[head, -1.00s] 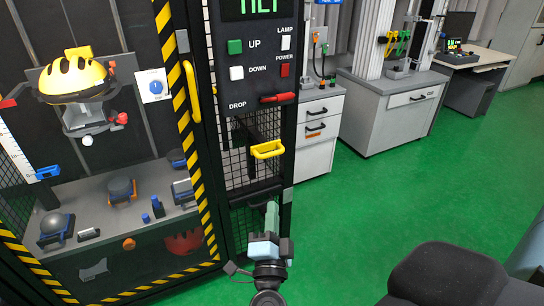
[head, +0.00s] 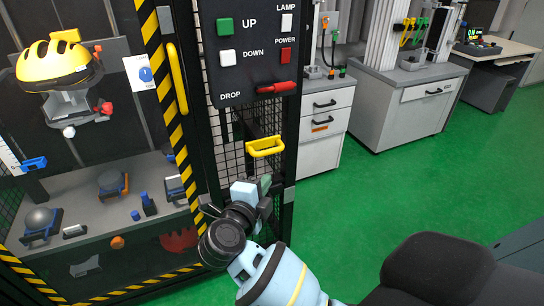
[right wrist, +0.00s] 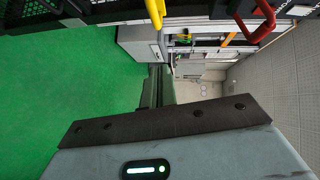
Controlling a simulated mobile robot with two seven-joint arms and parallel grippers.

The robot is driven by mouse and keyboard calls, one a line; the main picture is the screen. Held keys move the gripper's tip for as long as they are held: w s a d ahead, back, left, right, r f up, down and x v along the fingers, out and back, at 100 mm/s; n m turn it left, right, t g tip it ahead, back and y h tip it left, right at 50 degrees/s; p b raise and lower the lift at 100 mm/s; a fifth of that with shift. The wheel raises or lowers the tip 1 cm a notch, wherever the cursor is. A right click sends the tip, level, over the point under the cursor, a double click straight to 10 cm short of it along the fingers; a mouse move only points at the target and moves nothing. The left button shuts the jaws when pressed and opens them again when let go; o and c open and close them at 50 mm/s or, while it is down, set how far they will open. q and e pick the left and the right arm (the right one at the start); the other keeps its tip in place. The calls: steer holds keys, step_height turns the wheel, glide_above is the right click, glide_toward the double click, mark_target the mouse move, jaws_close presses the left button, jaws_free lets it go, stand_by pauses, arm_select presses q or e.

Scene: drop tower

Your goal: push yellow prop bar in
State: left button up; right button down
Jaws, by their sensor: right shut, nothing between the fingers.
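The yellow prop bar (head: 265,146) is a U-shaped yellow handle. It sticks out from the front of the dark control column, below the red drop lever. It also shows at the top edge of the right wrist view (right wrist: 155,12). My right gripper (head: 265,184) is shut and empty, a little below the bar and apart from it. In the right wrist view its closed fingers (right wrist: 157,86) point away from the camera, with the bar beyond and to the side. My left gripper is in neither view.
Above the bar are the red drop lever (head: 277,88) and a control panel (head: 240,75) with buttons. To the left is the cage with a yellow door handle (head: 177,78) and a yellow helmet (head: 58,62) inside. Green floor (head: 350,210) is open to the right.

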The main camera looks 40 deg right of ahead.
steer(key=shift+a, duration=0.1)
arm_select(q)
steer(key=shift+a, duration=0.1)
arm_select(e)
steer(key=x, duration=0.4)
steer(key=w+a+x, duration=0.1)
steer(key=x, duration=0.3)
steer(key=w+x, duration=0.1)
steer(key=x, duration=0.3)
steer(key=shift+w+d+f, duration=0.1)
steer(key=shift+w+f, duration=0.1)
steer(key=shift+w, duration=0.05)
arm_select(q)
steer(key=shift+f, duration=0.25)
arm_select(e)
steer(key=shift+w, duration=0.15)
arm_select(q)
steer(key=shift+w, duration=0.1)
arm_select(e)
steer(key=shift+w, duration=0.1)
